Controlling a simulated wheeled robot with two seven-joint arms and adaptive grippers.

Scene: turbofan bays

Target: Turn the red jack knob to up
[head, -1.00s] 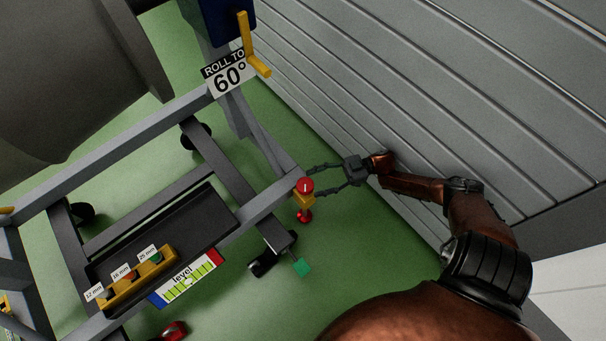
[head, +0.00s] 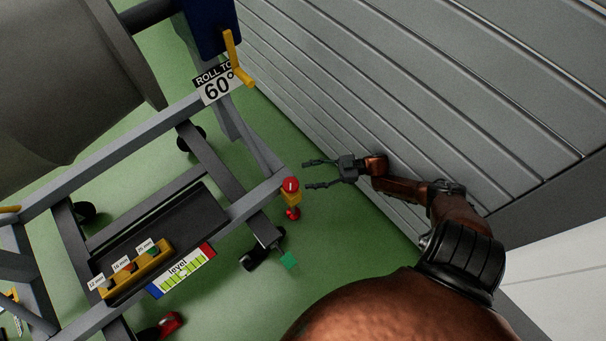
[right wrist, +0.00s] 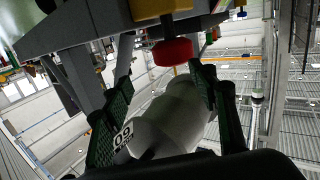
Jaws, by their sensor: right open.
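The red jack knob (head: 290,185) sits on a yellow block at the right corner of the grey stand frame in the head view. A white mark shows on its top. The knob also shows in the right wrist view (right wrist: 172,52), ahead of and between the finger lines. My right gripper (head: 306,175) is open and empty, with its fingertips just right of the knob and apart from it. Its two dark fingers also show in the right wrist view (right wrist: 160,85). My left gripper is not in view.
The stand frame (head: 125,145) carries a black tray with a yellow socket holder (head: 138,270) and a level gauge (head: 181,271). A yellow crank handle (head: 232,60) is above, by the "ROLL TO 60°" sign (head: 214,84). A grey ribbed wall (head: 400,100) runs close behind my right arm.

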